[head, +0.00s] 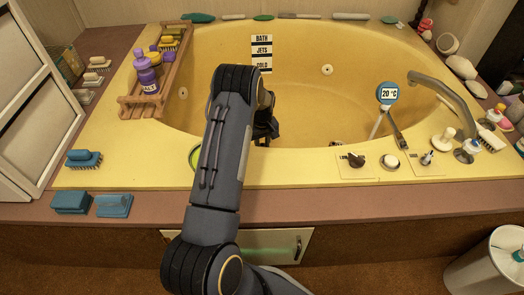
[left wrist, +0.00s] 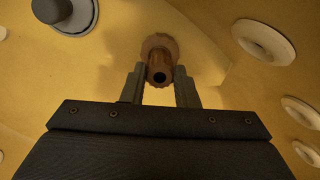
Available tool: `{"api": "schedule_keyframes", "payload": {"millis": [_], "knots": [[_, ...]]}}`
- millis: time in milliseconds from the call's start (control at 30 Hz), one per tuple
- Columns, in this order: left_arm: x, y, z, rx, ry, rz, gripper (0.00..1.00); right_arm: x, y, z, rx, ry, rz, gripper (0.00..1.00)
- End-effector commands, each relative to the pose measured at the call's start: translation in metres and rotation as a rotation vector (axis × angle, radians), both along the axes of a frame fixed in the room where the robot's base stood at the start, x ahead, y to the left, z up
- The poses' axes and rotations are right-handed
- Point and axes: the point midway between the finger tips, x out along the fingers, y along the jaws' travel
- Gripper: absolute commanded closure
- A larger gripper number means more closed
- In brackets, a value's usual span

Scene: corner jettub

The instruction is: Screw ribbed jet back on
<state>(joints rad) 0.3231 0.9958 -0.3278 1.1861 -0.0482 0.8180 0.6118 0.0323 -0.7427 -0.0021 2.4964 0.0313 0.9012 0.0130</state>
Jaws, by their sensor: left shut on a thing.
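In the left wrist view a brown, copper-coloured jet (left wrist: 159,52) with a ribbed, wider far end and a dark hole in its near end sits between the two fingers of my left gripper (left wrist: 160,80). The fingers are shut on its narrow near part. Whether its far end touches the tub surface behind it, I cannot tell. In the head view my left gripper (head: 266,130) is down inside the yellow tub (head: 225,50), largely hidden by my arm, and the jet is not visible there. My right gripper is in neither view.
White round fittings (left wrist: 264,42) line the right of the wrist view; a grey round fitting (left wrist: 72,14) is at upper left. A wooden rack (head: 135,100) with bottles stands on the left rim. A tap (head: 440,90) and a thermometer (head: 388,94) are at right.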

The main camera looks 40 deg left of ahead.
Motion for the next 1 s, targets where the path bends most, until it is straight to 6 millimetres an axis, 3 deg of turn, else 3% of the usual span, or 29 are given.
{"api": "schedule_keyframes", "payload": {"millis": [467, 800, 1000], "knots": [[0.0, 0.0001, -0.0022, 0.0, 0.0, -0.024, 0.99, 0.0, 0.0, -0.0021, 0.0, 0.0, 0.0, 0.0], [-0.0011, 0.0009, -0.0026, -0.001, 0.001, -0.5, 0.99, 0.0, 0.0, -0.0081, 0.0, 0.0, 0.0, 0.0], [-0.0009, 0.0006, -0.002, -0.001, 0.0, -0.528, 0.99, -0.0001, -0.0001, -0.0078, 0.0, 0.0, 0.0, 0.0]]}}
